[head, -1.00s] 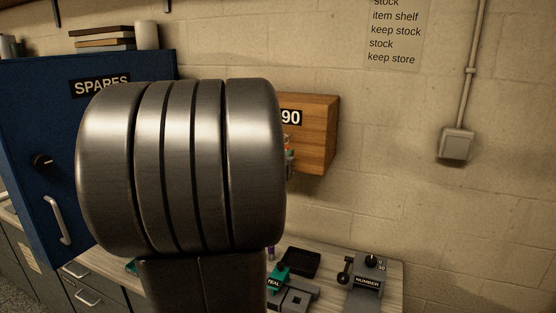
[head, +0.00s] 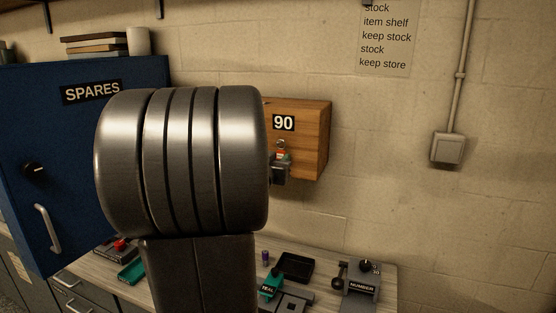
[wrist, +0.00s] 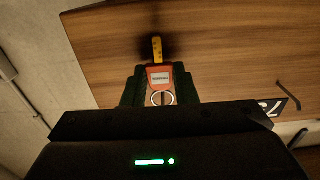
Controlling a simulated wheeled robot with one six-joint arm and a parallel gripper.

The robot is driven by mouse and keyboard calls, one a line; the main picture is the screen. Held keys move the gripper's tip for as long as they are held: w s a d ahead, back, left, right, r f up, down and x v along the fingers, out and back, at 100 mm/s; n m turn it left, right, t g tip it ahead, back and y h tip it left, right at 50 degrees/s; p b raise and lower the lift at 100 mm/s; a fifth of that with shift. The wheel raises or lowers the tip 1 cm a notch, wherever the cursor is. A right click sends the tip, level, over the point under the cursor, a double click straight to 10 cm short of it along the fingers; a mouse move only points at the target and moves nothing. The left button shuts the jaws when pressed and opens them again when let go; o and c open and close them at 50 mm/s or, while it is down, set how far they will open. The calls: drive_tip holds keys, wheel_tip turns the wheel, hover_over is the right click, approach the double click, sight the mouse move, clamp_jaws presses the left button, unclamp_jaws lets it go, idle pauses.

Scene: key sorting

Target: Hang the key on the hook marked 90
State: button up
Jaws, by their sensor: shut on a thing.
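The key (wrist: 158,78) has an orange-red body with a pale label, a ring at its near end and a yellow part pointing to the wooden board (wrist: 215,35). My gripper (wrist: 160,88) is shut on it, with a dark finger on each side. In the head view the board (head: 314,140) carries a plate marked 90 (head: 284,122). My gripper (head: 281,172) shows just below that plate, with a bit of the red key above it. My arm hides the board's left part. A thin hook (wrist: 288,97) stands at the right in the wrist view, apart from the key.
A partly hidden number plate (wrist: 270,109) is beside that hook. A blue SPARES cabinet (head: 90,130) stands left. The bench below holds a black tray (head: 296,266), a teal-labelled block (head: 270,287) and a NUMBER device (head: 362,285).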

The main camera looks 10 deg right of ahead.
drive_tip(key=o, duration=1)
drive_tip(key=shift+o, duration=0.2)
drive_tip(key=v, duration=1.4)
drive_tip(key=shift+w, duration=0.1)
drive_tip(key=x, duration=1.3)
drive_tip(key=shift+w+d, duration=0.3)
drive_tip(key=shift+s+a+r, duration=0.2)
drive_tip(key=shift+s+r, duration=0.05)
drive_tip(key=shift+s, duration=0.1)
drive_tip(key=shift+w, duration=0.1)
